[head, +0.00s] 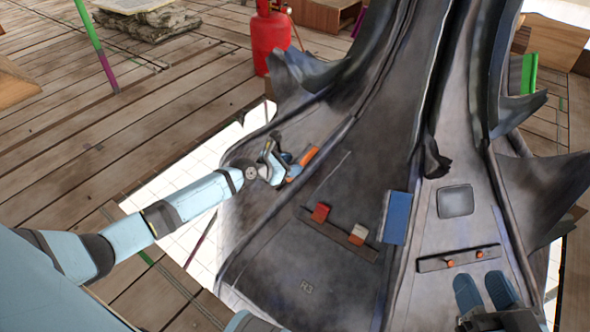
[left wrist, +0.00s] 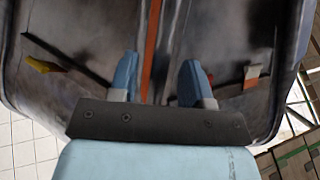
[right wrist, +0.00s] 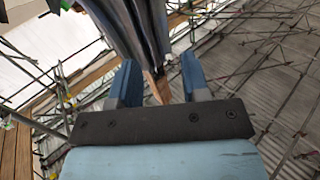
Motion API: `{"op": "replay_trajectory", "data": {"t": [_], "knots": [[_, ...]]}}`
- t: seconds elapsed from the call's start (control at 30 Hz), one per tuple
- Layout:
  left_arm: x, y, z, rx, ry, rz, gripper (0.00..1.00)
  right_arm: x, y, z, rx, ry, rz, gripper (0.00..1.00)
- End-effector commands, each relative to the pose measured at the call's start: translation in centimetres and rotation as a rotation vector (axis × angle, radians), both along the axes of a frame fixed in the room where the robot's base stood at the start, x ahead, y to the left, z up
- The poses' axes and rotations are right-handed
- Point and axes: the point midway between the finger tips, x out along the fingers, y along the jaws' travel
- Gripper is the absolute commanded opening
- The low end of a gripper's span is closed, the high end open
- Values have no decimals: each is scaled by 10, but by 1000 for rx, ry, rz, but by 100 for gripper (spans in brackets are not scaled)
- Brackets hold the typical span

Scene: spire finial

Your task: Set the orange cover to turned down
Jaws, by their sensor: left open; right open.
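An orange strip (head: 303,163), which looks like the orange cover, stands edge-on on the left side of the dark grey spire piece (head: 300,240). My left gripper (head: 275,165) is beside it. In the left wrist view the orange strip (left wrist: 152,45) runs between the two open blue fingers (left wrist: 158,82); I cannot tell whether they touch it. Its lower end is hidden behind the gripper body. My right gripper (head: 485,290) is open at the lower right of the head view, over the spire's right face, and nothing is seen held in it.
A rail (head: 340,234) carries a red block (head: 320,212) and an orange-and-white block (head: 357,235). A blue panel (head: 396,217), a grey square plate (head: 455,201) and a rail with orange knobs (head: 459,258) are to the right. Curved fins rise behind. A red gas bottle (head: 270,38) stands on the planks.

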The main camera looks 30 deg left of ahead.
Motion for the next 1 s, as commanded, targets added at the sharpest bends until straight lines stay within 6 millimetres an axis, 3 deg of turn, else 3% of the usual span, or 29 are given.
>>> {"op": "replay_trajectory", "data": {"t": [0.17, 0.47, 0.5, 0.7, 1.0], "knots": [[13, -6, -7, 2, -1, 0, 44, 4, -3, -1, -31, -51, -2, 43], [15, -7, -7, 2, 0, -1, 44, 6, -3, 3, -35, -66, -3, 43], [15, -7, -7, 2, 0, -1, 42, 5, -3, 3, -35, -66, -3, 43], [15, -7, -7, 2, 0, -1, 0, 5, -3, 2, -35, -64, -3, 43], [18, -8, -6, 7, -4, 5, 0, 5, -3, 4, -32, -58, -1, 43]]}}
